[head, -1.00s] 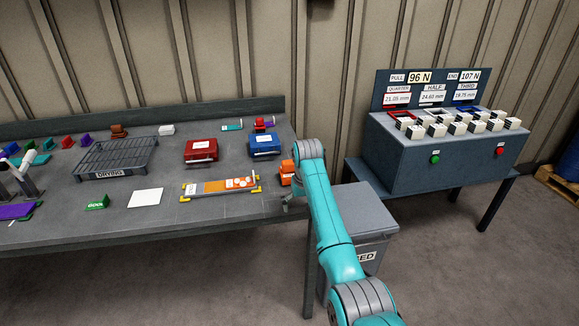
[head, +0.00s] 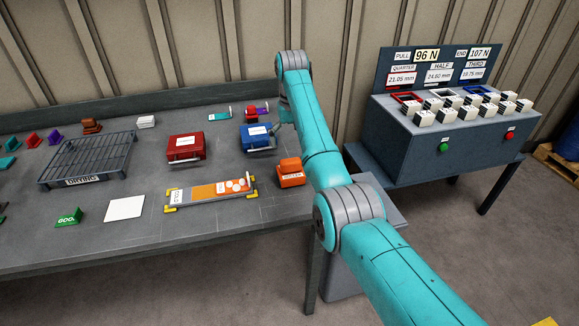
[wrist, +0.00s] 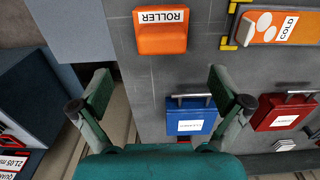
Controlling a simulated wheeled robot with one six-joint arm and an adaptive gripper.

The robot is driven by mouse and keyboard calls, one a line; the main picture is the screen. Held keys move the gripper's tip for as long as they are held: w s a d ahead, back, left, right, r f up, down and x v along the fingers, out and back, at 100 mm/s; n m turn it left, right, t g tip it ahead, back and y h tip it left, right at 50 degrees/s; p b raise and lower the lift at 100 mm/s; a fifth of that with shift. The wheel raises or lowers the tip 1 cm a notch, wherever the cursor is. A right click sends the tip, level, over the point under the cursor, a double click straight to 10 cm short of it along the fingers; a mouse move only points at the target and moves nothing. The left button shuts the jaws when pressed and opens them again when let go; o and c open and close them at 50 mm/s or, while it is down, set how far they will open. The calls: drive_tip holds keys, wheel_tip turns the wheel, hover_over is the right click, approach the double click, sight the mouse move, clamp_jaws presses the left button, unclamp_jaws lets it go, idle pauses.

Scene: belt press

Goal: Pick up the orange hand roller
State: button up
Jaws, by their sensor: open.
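The orange block labelled ROLLER (head: 291,175) sits near the right end of the grey workbench, just left of my arm. It also shows at the top of the wrist view (wrist: 160,37), beyond my fingertips; I cannot make out a separate roller handle. My gripper (wrist: 160,88) is open and empty, with its two fingers spread wide over the bench edge and the blue case. In the head view the gripper is small and partly hidden by my arm, beside the blue case, farther back than the orange block.
The blue case (head: 257,137) and red case (head: 186,147) stand behind the yellow-cornered COLD strip (head: 205,190). A drying rack (head: 90,155) and white sheet (head: 125,208) are on the left. A control box with white blocks (head: 440,142) stands right, past the bench edge.

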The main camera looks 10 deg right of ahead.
sight(291, 160)
wheel_tip(291, 160, down, 8)
drive_tip(key=shift+s+a+f, duration=0.1)
drive_tip(key=shift+a+f, duration=0.05)
drive_tip(key=shift+f, duration=0.1)
drive_tip(key=c, duration=1.6)
wheel_tip(291, 160, up, 10)
drive_tip(key=shift+r, duration=0.1)
